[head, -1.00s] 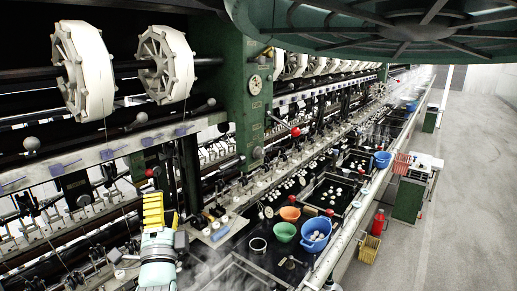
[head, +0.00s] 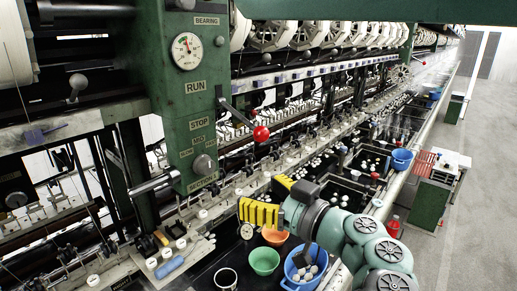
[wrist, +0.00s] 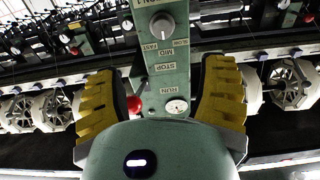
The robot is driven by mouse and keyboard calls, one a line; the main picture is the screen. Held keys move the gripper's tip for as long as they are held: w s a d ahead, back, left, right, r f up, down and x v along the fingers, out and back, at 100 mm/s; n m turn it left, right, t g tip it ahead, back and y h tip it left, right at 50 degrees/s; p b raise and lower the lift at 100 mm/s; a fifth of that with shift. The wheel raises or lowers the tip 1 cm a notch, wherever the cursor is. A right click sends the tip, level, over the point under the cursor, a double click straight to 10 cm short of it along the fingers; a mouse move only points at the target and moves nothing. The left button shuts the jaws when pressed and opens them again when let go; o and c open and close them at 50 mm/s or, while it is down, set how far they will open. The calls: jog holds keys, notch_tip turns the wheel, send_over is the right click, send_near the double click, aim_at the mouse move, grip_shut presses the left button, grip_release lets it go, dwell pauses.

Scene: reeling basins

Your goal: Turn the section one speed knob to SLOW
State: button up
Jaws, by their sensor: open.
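The speed knob (head: 202,164) is a round grey knob low on the green post (head: 186,110), under the MID label. In the wrist view, which is upside down, the knob (wrist: 162,26) sits near the top centre with FAST, MID and SLOW labels around it. My gripper (head: 264,197) has yellow ribbed fingers, spread open and empty. In the head view it is right of the knob and apart from it. In the wrist view my gripper (wrist: 160,72) has its fingers either side of the post.
A lever with a red ball (head: 261,133) sticks out right of the post, below a round gauge (head: 187,51). A green bowl (head: 264,261), an orange bowl (head: 275,236) and a blue basin (head: 303,266) stand below my gripper. The aisle (head: 480,200) at right is clear.

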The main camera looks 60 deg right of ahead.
aim_at(210, 170)
jog(key=w+p, duration=0.2)
jog(key=w, duration=0.2)
jog(key=w+p, duration=0.2)
jog(key=w, duration=0.3)
jog(key=w+d+p, duration=0.1)
jog(key=w+p, duration=0.1)
jog(key=w, duration=0.2)
jog(key=shift+w+d+r+p, duration=0.1)
jog(key=shift+w+r+p, duration=0.1)
jog(key=shift+w+p, duration=0.2)
jog(key=shift+w+f, duration=0.2)
jog(key=shift+w, duration=0.65)
jog(key=shift+s, duration=0.1)
grip_shut()
jog(key=shift+f, duration=0.1)
